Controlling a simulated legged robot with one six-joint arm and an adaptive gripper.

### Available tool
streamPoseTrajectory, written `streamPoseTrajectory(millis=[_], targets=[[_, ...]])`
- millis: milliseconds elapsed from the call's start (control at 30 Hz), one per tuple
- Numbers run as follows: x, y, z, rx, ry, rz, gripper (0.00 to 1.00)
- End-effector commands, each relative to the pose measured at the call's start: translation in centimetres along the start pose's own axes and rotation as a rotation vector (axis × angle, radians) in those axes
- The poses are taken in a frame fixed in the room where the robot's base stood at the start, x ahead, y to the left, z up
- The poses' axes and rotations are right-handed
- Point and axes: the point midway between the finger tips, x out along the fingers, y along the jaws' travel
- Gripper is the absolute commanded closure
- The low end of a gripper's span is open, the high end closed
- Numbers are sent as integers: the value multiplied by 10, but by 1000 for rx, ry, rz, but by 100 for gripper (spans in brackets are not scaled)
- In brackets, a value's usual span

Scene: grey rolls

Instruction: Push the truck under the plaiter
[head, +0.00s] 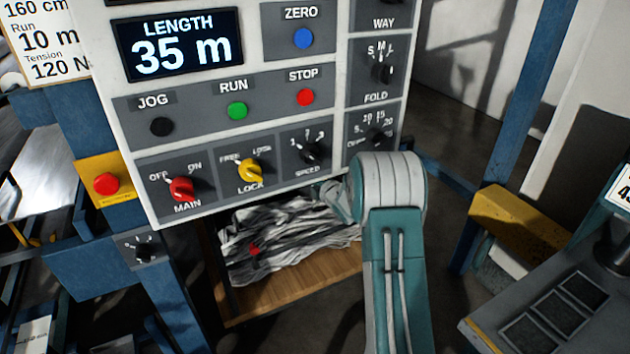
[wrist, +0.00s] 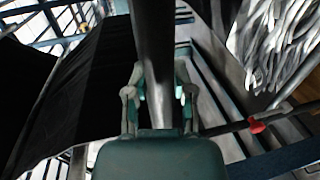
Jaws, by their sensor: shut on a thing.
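The truck (head: 290,303) shows below the control panel in the head view, as a wooden bed with a brown edge. Crumpled black-and-white cloth (head: 285,240) lies heaped on it, and striped cloth also shows at the upper right of the wrist view (wrist: 275,40). In the wrist view my gripper (wrist: 159,88) has its two fingers on either side of a smooth dark grey bar (wrist: 154,45) and is shut on it. I cannot tell what the bar belongs to. In the head view my arm reaches behind the panel, and the gripper's tips are hidden. The plaiter cannot be singled out with certainty.
The control panel (head: 225,110) reads 35 m and hangs close in front of my arm. Blue frame posts (head: 520,95) and a yellow block (head: 515,218) stand to the right. A red knob (wrist: 257,126) on a rod is right of my gripper.

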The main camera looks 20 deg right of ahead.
Motion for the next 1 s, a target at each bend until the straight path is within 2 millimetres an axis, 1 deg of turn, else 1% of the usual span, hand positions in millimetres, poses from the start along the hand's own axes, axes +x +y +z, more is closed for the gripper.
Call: streamPoseTrajectory(millis=[200, 233, 300, 633, 733, 867, 1000], targets=[[2, 0, -2, -1, 4, 0, 100], [2, 0, -2, -1, 4, 0, 61], [2, 0, -2, -1, 4, -1, 35], [0, 1, -1, -1, 2, 1, 35], [-3, 1, -1, -1, 2, 2, 35], [-20, 1, 0, -1, 0, 0, 35], [-47, 1, 0, 0, 1, 0, 35]])
